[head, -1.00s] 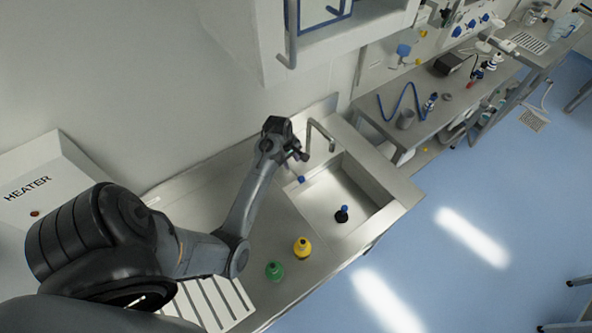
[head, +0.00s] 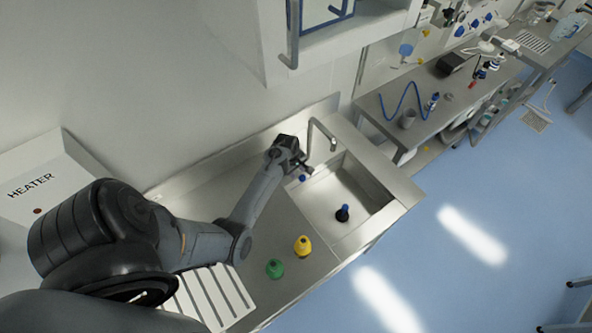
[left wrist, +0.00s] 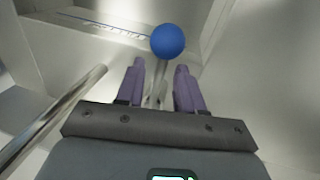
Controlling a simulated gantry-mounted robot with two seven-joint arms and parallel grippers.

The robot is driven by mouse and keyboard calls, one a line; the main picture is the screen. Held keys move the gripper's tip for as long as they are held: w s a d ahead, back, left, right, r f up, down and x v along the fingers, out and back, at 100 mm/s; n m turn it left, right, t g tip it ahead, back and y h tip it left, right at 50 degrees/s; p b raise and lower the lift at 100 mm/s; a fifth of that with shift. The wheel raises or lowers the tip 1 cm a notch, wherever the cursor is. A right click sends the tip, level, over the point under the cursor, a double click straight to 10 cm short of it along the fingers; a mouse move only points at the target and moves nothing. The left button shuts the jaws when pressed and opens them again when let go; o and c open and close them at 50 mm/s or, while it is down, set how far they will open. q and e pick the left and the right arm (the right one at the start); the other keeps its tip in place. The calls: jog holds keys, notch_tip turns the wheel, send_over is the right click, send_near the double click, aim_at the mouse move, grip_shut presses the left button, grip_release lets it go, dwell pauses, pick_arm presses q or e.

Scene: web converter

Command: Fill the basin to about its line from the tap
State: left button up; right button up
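The basin (head: 372,192) is sunk into the right end of the steel counter. A black stopper-like piece with a blue top (head: 343,213) stands inside. The curved metal tap (head: 320,130) rises behind the basin. A blue knob (head: 302,178) is at the basin's left side; in the left wrist view a blue ball (left wrist: 168,41) on a metal stem lies just past my fingertips. My left gripper (head: 306,170) is open, its fingers apart around the line of the stem. Contact cannot be told. My right gripper is not in view.
A yellow flask (head: 303,246) and a green flask (head: 274,269) stand on the counter left of the basin. A wall cabinet (head: 340,40) hangs above. A side bench (head: 430,110) with tools is at the right. A heater (head: 40,190) stands at far left.

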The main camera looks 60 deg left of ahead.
pick_arm(q)
jog(key=shift+c, duration=0.5)
grip_shut()
dwell(0.8)
